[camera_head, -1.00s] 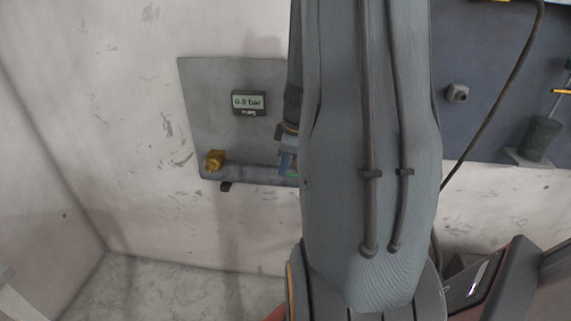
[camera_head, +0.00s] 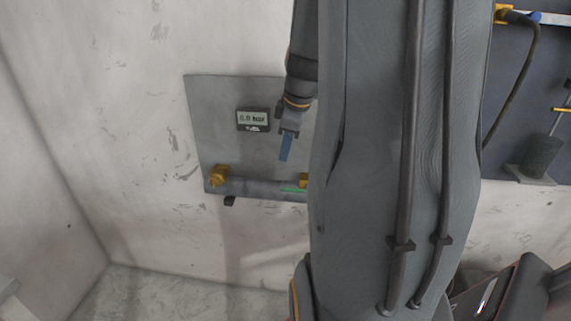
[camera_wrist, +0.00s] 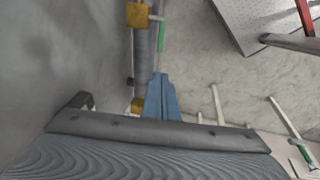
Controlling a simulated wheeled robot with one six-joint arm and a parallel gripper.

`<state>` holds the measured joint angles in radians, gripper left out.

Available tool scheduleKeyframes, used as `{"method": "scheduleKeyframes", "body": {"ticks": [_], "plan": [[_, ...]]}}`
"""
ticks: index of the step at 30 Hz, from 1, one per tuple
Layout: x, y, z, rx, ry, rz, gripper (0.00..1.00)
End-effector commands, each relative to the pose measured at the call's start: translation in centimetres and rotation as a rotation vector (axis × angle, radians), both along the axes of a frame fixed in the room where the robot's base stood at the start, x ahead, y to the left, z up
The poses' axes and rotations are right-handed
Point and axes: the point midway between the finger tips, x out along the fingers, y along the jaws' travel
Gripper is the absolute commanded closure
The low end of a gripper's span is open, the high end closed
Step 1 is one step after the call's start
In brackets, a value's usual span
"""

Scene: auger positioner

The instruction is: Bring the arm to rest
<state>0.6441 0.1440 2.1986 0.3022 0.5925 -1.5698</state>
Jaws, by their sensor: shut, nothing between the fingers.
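My arm (camera_head: 375,150) fills the middle of the head view. My gripper (camera_head: 286,148) shows at its left side, with blue fingers pointing down in front of the grey wall panel (camera_head: 215,120). In the wrist view the blue fingers (camera_wrist: 161,98) lie together, with nothing between them. The gripper appears apart from the pipe, though the gap is hard to judge.
The panel carries a small display (camera_head: 253,119) and a grey pipe (camera_head: 255,187) with a brass fitting (camera_head: 218,175) and a green handle (camera_head: 293,190). A dark blue panel (camera_head: 515,110) with a hanging cable (camera_head: 513,90) is at right. The floor at lower left is clear.

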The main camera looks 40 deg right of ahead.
Motion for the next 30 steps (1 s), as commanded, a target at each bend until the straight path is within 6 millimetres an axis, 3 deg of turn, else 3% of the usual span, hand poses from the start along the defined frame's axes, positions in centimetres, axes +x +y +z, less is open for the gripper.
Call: {"method": "scheduleKeyframes", "body": {"ticks": [6,14,17,20,23,30], "plan": [[-0.2,0.2,1.6,-0.001,-0.001,0.001,1.0],[-0.2,0.4,1.6,0.001,0.002,-0.002,1.0],[-0.1,1.8,1.2,0.014,0.012,-0.025,1.0],[-0.2,4.9,0.0,0.04,0.039,-0.082,1.0],[-0.6,9.2,-1.5,0.071,0.078,-0.172,1.0],[-3.8,18.8,-5.0,0.112,0.162,-0.413,1.0]]}}
